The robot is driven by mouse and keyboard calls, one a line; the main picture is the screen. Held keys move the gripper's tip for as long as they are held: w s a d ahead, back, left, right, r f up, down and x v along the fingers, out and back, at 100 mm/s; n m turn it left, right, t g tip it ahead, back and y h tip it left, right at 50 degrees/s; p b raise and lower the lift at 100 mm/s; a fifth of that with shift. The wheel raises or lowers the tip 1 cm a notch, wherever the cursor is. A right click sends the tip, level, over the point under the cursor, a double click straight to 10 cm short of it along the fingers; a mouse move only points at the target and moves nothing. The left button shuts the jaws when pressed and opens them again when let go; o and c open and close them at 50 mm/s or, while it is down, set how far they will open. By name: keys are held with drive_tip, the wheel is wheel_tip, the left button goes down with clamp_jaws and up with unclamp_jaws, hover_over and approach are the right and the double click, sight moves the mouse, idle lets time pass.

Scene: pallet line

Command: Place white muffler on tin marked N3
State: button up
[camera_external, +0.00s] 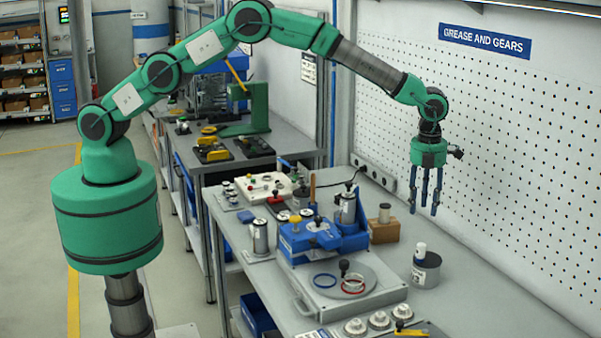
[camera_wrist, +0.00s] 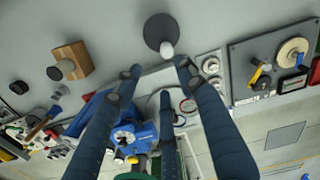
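A small white cylinder, which looks like the white muffler (camera_external: 420,249), is at a dark grey tin (camera_external: 431,269) on the right part of the bench. It appears to stand upright on the tin's top, near the edge. The tin has a pale label on its side, too small to read. In the wrist view the muffler (camera_wrist: 167,49) overlaps the edge of the dark round tin top (camera_wrist: 160,27). My gripper (camera_external: 426,208) hangs above the bench, higher than the tin and apart from it, fingers pointing down. In the wrist view its three fingers (camera_wrist: 159,76) are spread and empty.
A wooden block (camera_external: 384,234) with a small cylinder on it stands left of the tin. A blue fixture (camera_external: 310,238) on a grey base is further left. Several round metal parts (camera_external: 379,320) line the front edge. The pegboard (camera_external: 500,140) rises behind; bench right of the tin is clear.

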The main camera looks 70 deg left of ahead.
drive_tip(key=s+a+r+n+t, duration=0.1)
drive_tip(key=s+a+r+n, duration=0.25)
drive_tip(key=a+r, duration=0.45)
drive_tip(key=s+a+r+n, duration=0.2)
drive_tip(key=a+r+n, duration=0.2)
drive_tip(key=a+r, duration=0.45)
drive_tip(key=s+a+r+n+t, duration=0.1)
drive_tip(key=s+a+r+n, duration=0.2)
drive_tip(key=a+r, duration=0.55)
drive_tip(key=s+a+r+n+t, duration=0.1)
drive_tip(key=s+a+r+n, duration=0.7)
drive_tip(key=s+a+r, duration=0.4)
drive_tip(key=s+a+f+n, duration=0.1)
drive_tip(key=s+a+n, duration=0.3)
drive_tip(key=s, duration=0.6)
drive_tip(key=s+a+n+t, duration=0.1)
drive_tip(key=s+a+n, duration=0.3)
drive_tip(key=s, duration=0.6)
drive_tip(key=s+a+f+n+t, duration=0.1)
drive_tip(key=s+a+n, duration=0.3)
drive_tip(key=s, duration=0.6)
drive_tip(key=shift+s+a+f+n, duration=0.2)
drive_tip(key=shift+a+f+n, duration=0.15)
drive_tip(key=shift+n, duration=0.2)
drive_tip(key=shift+f, duration=0.15)
wheel_tip(320, 180, down, 16)
drive_tip(key=b, duration=1.6)
